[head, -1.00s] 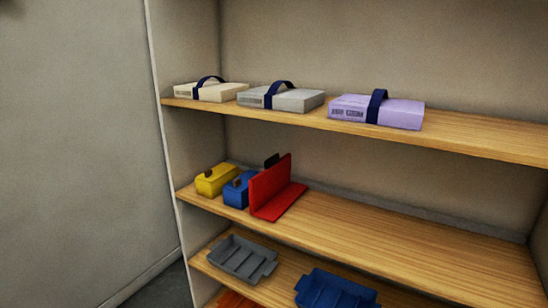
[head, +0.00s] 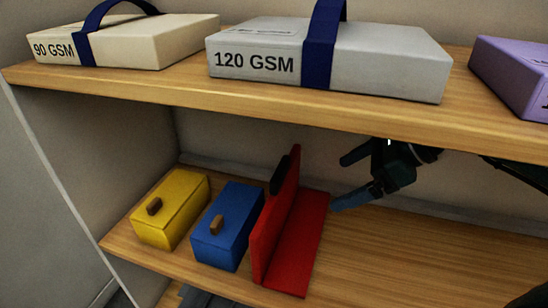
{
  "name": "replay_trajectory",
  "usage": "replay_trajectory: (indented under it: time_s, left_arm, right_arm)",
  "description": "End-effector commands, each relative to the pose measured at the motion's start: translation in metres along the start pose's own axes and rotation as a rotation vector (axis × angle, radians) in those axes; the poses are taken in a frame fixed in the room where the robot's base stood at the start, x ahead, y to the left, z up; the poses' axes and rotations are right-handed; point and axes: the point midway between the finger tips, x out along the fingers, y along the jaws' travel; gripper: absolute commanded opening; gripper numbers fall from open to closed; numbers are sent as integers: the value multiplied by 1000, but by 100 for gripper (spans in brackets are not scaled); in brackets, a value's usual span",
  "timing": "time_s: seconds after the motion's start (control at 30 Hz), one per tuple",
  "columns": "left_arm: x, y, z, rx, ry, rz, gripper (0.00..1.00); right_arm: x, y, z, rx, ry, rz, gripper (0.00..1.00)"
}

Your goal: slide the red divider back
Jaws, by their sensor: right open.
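The red divider (head: 314,240) stands on the middle shelf in the head view, with an upright plate and a flat foot reaching to the right. A black block (head: 280,175) shows at the left face of its plate, near the back. The blue box (head: 229,222) is close to its left side. My right gripper (head: 338,183) comes in from the right under the upper shelf. Its two fingers are apart, empty, and point left toward the back part of the divider. I cannot tell whether the lower finger touches it. My left gripper is not seen.
A yellow box (head: 173,206) stands left of the blue box. The upper shelf (head: 250,108) is close above my gripper and carries cream, grey and purple packs. The middle shelf (head: 410,262) is bare right of the divider.

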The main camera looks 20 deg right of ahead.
Motion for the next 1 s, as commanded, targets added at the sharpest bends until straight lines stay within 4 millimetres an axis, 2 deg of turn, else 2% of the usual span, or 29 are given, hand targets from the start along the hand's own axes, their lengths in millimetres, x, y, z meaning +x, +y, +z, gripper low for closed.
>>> replay_trajectory:
  time_s: [0.23,0.7,0.8,1.0]
  left_arm:
    - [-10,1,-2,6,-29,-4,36]
    - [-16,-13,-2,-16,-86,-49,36]
    - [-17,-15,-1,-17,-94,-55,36]
    - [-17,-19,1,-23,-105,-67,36]
  right_arm:
    - [16,1,25,-1,-8,5,100]
    - [75,1,81,3,-5,6,100]
    - [83,1,88,3,-4,5,100]
    - [94,1,85,3,-3,3,100]
